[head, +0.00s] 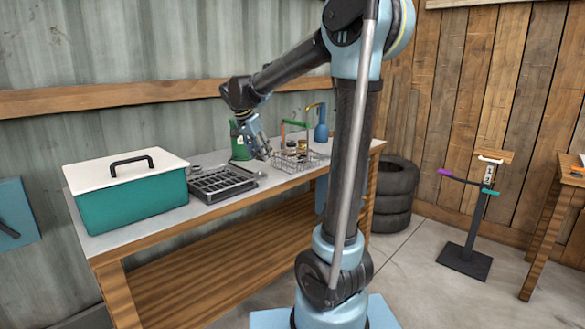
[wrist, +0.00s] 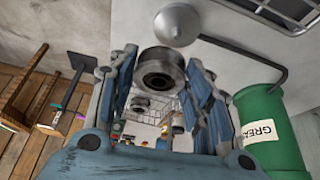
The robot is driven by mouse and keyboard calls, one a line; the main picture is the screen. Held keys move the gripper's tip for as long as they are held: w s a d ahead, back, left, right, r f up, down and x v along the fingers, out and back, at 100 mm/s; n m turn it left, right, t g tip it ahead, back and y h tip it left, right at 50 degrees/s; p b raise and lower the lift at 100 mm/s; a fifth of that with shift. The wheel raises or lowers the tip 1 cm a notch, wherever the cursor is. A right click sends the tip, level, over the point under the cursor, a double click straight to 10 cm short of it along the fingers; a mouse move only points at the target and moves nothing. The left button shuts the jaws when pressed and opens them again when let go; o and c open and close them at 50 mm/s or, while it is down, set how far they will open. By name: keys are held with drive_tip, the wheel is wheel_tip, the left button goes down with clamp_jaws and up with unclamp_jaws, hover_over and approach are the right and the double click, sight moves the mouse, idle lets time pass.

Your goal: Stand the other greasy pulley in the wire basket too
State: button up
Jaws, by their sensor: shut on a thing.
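My gripper (wrist: 160,75) is shut on a dark grey, ring-like greasy pulley (wrist: 159,60), which sits between the fingers with its dark bore facing the wrist camera. In the head view my gripper (head: 264,152) hangs above the bench just left of the wire basket (head: 282,166). The held pulley is hard to make out there. In the wrist view the basket (wrist: 170,103) shows beyond the held pulley, partly hidden by it and the fingers. Another pulley (wrist: 140,103) shows at the basket, smaller and farther off. Its exact stance is unclear.
A green grease can (wrist: 268,125) stands close to my gripper; it also shows in the head view (head: 237,142). A black gridded tray (head: 222,184) and a teal box (head: 130,200) with a white lid stand left on the bench.

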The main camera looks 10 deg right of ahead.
drive_tip(key=w+d, duration=0.3)
drive_tip(key=d, duration=0.1)
drive_tip(key=w+d+f, duration=0.1)
drive_tip(key=w+d, duration=0.3)
drive_tip(key=d, duration=0.1)
drive_tip(key=w+d+f, duration=0.1)
drive_tip(key=w+d, duration=0.3)
drive_tip(key=d, duration=0.1)
drive_tip(key=shift+w, duration=0.2)
drive_tip(key=shift+f, duration=2.55)
drive_tip(key=o, duration=1.1)
drive_tip(key=v, duration=1.2)
drive_tip(key=shift+a, duration=0.1)
